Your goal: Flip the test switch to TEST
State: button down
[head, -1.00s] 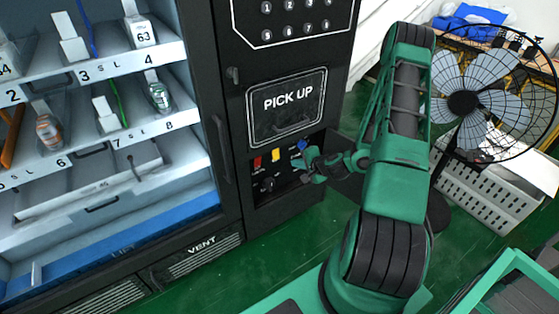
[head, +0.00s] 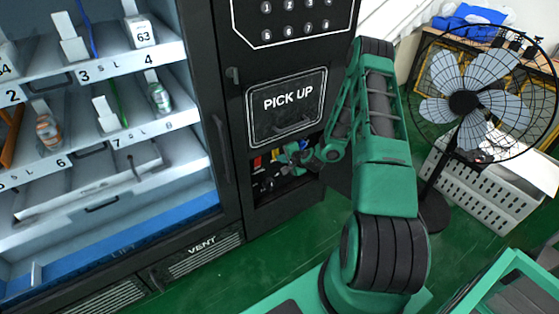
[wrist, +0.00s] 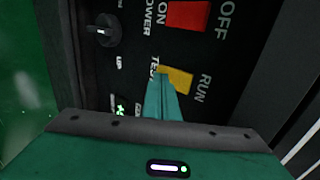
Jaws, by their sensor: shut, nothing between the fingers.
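The yellow test switch (wrist: 180,79) shows in the wrist view on a black panel, with TEST printed at its left end and RUN at its right. It also shows small in the head view (head: 275,154). My gripper (wrist: 162,82) is shut and empty. Its teal fingertips overlap the TEST end of the yellow switch and cover part of it. Whether they touch or press it I cannot tell. In the head view my gripper (head: 284,163) is at the panel, just below and right of the switch.
A red power switch (wrist: 187,15) sits beside the yellow one, and a dark knob (wrist: 103,31) is at upper left in the wrist view. The PICK UP door (head: 287,105) is above the panel. A fan (head: 463,103) stands to the right of my arm.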

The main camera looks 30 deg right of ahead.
jog(key=shift+w, duration=0.15)
dwell(0.3)
jog(key=shift+r, duration=0.8)
